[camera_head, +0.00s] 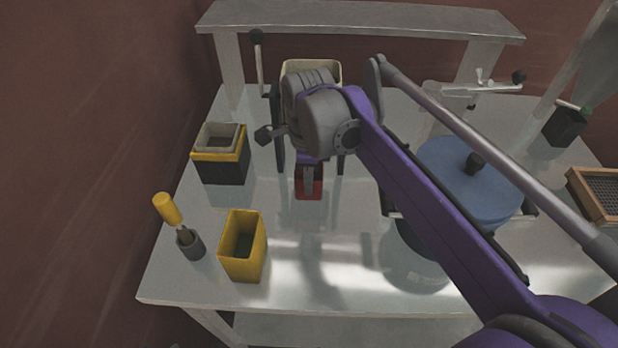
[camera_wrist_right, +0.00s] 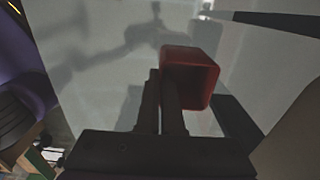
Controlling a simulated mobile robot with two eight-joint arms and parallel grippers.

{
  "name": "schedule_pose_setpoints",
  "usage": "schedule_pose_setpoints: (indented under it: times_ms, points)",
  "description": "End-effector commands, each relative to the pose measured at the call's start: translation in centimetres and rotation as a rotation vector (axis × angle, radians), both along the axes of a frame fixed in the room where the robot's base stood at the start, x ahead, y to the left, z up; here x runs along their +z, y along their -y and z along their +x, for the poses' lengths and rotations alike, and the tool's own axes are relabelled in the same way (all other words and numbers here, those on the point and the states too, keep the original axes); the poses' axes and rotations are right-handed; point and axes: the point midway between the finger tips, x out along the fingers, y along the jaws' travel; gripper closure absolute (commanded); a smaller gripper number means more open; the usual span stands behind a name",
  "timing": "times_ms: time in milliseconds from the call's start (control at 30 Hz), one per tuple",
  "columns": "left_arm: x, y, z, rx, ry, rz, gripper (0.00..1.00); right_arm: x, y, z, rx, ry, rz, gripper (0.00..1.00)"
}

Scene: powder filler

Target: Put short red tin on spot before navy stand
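The short red tin (camera_head: 316,190) is near the middle of the table, under my right gripper (camera_head: 308,176). In the right wrist view the tin (camera_wrist_right: 203,76) is at the fingertips, its open side partly showing. The two dark fingers of my right gripper (camera_wrist_right: 162,88) are close together, one overlapping the tin's opening, and seem pinched on its wall. I cannot tell whether the tin touches the table. The navy stand (camera_head: 277,130) is just behind, mostly hidden by my right arm; its dark legs show on both sides. My left gripper is not in view.
A blue-lidded drum (camera_head: 455,185) stands right, partly behind my arm. The table's front middle (camera_head: 330,275) is clear.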

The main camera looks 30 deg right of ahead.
Motion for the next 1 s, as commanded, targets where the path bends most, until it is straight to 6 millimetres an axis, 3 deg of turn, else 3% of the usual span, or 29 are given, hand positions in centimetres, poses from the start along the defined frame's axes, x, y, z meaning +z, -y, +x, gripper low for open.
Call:
schedule_pose_setpoints:
  times_ms: [100,367,600,967,1000]
  points:
    - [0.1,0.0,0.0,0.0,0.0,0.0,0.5,0.0,1.0,1.7,-0.001,0.0,0.0,1.0]
    - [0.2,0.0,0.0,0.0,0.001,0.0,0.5,0.0,2.1,3.3,-0.002,0.0,0.0,1.0]
    - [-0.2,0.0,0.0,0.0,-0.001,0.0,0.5,-3.5,2.0,3.1,0.0,0.0,0.0,1.0]
    - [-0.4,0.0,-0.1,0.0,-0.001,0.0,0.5,-3.9,1.9,3.1,0.0,0.0,0.0,1.0]
    - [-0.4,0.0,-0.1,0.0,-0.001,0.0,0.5,-3.9,1.9,3.1,0.0,0.0,0.0,0.93]
